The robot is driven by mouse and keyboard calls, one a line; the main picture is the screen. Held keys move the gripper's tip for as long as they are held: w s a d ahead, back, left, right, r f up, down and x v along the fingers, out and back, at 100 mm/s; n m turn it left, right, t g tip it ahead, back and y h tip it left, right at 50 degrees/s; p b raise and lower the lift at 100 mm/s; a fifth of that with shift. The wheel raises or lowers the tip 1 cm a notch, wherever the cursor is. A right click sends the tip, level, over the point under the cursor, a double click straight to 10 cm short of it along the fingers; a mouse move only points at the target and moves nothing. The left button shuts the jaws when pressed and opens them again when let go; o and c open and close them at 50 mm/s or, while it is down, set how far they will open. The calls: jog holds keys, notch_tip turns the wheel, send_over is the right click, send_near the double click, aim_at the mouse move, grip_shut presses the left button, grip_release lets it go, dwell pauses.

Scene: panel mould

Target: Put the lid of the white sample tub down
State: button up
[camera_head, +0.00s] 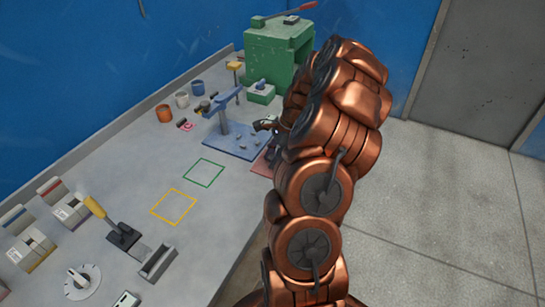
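A small white tub (182,99) stands upright at the back of the grey bench, between an orange tub (164,113) and a blue tub (198,88). I cannot make out its lid; a lid in my grip would be hidden by my arm or too small to tell. My gripper (267,125) shows only as a dark tip at the left edge of my copper arm, over the bench near the blue plate. It is to the right of the white tub and apart from it. Most of it is hidden behind my arm, and its opening does not show.
A blue stand on a blue plate (238,141) and a green machine (275,50) are close to my gripper. A reddish plate (264,163) is partly behind my arm. Green (205,172) and yellow (173,207) outlined squares are empty. Switches and a yellow-handled lever (112,222) occupy the near left.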

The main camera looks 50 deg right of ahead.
jog(key=o, duration=0.3)
jog(key=shift+o, duration=0.2)
jog(key=shift+r, duration=0.1)
jog(key=b+v, duration=0.3)
jog(key=v, duration=0.9)
jog(key=s+a+r+n+g, duration=0.15)
jog(key=a+n, duration=0.45)
jog(key=a, duration=0.7)
jog(key=a+r+n+g, duration=0.1)
jog(key=a+r+n, duration=0.35)
jog(key=a, duration=0.75)
jog(key=s+a+f+n+h, duration=0.1)
jog(key=s+a+f+n, duration=0.1)
jog(key=s, duration=0.4)
jog(key=s+a+f+n+g+h, duration=0.1)
jog(key=s+a+f+n, duration=0.1)
jog(key=s+a+n, duration=0.3)
jog(key=s+a+f+n+h, duration=0.1)
jog(key=s+a+n, duration=0.3)
jog(key=s, duration=0.5)
jog(key=shift+a+f+n+h, duration=0.2)
jog(key=shift+f+n+h, duration=0.2)
jog(key=shift+f+n, duration=0.55)
